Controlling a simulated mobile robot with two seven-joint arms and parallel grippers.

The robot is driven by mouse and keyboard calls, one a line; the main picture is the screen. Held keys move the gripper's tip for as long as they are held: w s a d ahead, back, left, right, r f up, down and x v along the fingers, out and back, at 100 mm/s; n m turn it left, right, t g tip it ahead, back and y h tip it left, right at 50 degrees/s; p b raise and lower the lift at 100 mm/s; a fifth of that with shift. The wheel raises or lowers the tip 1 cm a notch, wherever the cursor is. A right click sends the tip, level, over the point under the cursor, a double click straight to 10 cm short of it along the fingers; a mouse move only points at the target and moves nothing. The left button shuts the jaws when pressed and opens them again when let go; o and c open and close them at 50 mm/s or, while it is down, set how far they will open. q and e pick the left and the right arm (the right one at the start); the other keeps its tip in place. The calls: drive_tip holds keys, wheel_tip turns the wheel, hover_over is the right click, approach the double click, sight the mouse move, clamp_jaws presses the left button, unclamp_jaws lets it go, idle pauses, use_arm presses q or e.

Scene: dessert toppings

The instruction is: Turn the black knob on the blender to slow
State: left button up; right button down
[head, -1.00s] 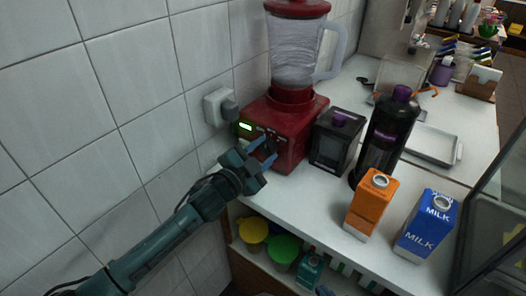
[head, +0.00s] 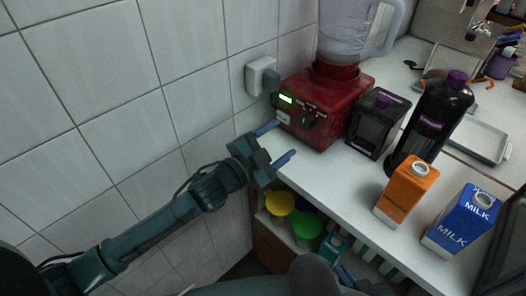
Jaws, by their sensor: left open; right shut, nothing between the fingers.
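The red blender (head: 325,88) stands on the white counter against the tiled wall, its clear jug cut off by the top edge of the head view. Its black knob (head: 307,120) is on the front face, right of a lit green display (head: 286,98). My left gripper (head: 286,140) is open, its two blue fingers pointing at the blender front. It is left of and below the knob, apart from it, with nothing between the fingers. My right gripper (head: 346,274) is partly visible at the bottom edge, low beside the counter, shut and empty.
A black grinder-like box (head: 377,122) stands right of the blender, then a dark bottle with a purple cap (head: 432,118). An orange carton (head: 407,190) and a blue milk carton (head: 463,220) stand near the front edge. A wall socket (head: 262,76) is left of the blender.

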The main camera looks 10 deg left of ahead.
use_arm(q)
drive_tip(key=v, duration=0.5)
drive_tip(key=shift+s+a, duration=0.1)
drive_tip(key=shift+s, duration=0.05)
drive_tip(key=s+a+f+n+g+y+p, duration=0.2)
drive_tip(key=s+a+f+n+y, duration=0.1)
drive_tip(key=s+f+n, duration=0.3)
drive_tip(key=s+a+f+n+g+y+p, duration=0.2)
drive_tip(key=s+a+f+n+y, duration=0.1)
drive_tip(key=s+f+n, duration=0.4)
drive_tip(key=s+f+y, duration=0.1)
drive_tip(key=s+f, duration=0.1)
drive_tip(key=s, duration=0.2)
drive_tip(key=shift+s+a, duration=0.2)
drive_tip(key=shift+s, duration=0.05)
use_arm(e)
drive_tip(key=shift+s+d+r+h, duration=0.15)
drive_tip(key=shift+d+h, duration=0.1)
drive_tip(key=shift+d, duration=0.15)
drive_tip(key=shift+s+d+r+h, duration=0.1)
drive_tip(key=shift+d+h, duration=0.15)
drive_tip(key=shift+d, duration=0.1)
use_arm(q)
drive_tip(key=shift+f, duration=0.15)
use_arm(e)
drive_tip(key=shift+w+r, duration=0.15)
